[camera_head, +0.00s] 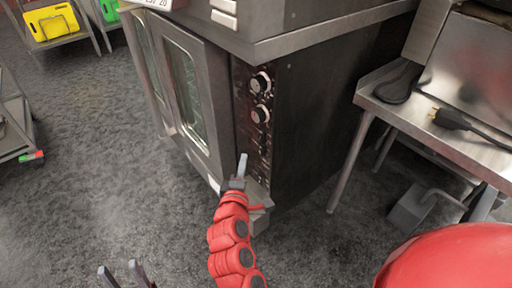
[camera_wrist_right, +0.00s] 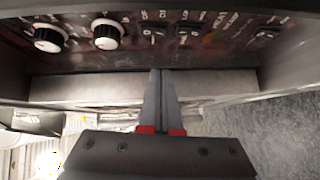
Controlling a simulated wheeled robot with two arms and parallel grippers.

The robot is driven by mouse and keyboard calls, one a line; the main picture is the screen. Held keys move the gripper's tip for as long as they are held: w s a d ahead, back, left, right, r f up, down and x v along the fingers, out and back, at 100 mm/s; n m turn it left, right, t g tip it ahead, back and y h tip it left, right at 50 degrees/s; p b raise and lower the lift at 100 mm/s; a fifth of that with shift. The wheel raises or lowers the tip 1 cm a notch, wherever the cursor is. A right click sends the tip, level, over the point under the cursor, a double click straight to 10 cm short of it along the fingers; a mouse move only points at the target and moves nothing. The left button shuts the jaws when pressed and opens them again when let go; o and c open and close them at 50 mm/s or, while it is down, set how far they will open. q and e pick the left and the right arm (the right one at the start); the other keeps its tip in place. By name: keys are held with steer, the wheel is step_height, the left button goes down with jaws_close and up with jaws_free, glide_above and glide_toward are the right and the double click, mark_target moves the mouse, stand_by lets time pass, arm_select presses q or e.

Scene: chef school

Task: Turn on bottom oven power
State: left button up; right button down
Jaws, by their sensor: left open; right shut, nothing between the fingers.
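The bottom oven (camera_head: 310,130) is a dark steel cabinet with glass doors (camera_head: 187,90) on its left side. Its narrow control panel (camera_head: 255,125) carries two round white-faced knobs and several small switches. My right gripper (camera_head: 242,160) is shut and empty, in front of the panel's lower part. In the right wrist view the shut fingers (camera_wrist_right: 161,75) point at the steel edge beside the panel, near small rocker switches (camera_wrist_right: 188,29). The knobs (camera_wrist_right: 108,34) are to their left. Contact cannot be told. My left gripper (camera_head: 122,270) is open and empty at the bottom edge, far from the oven.
A steel table (camera_head: 445,130) with a black cable and plug (camera_head: 452,119) stands to the right. A rack with yellow and green items (camera_head: 52,27) is at the upper left. A cart (camera_head: 15,125) is at the left edge. The grey floor (camera_head: 110,170) between is clear.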

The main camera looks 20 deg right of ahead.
mark_target(258, 138)
steer(key=w+d+f+b, duration=0.1)
steer(key=w+d+b, duration=0.1)
steer(key=w+d, duration=0.4)
steer(key=shift+w, duration=0.1)
steer(key=shift+w+d+f+n, duration=0.1)
steer(key=shift+d+f+n, duration=0.1)
steer(key=shift+n, duration=0.1)
steer(key=shift+r, duration=0.1)
stand_by(0.3)
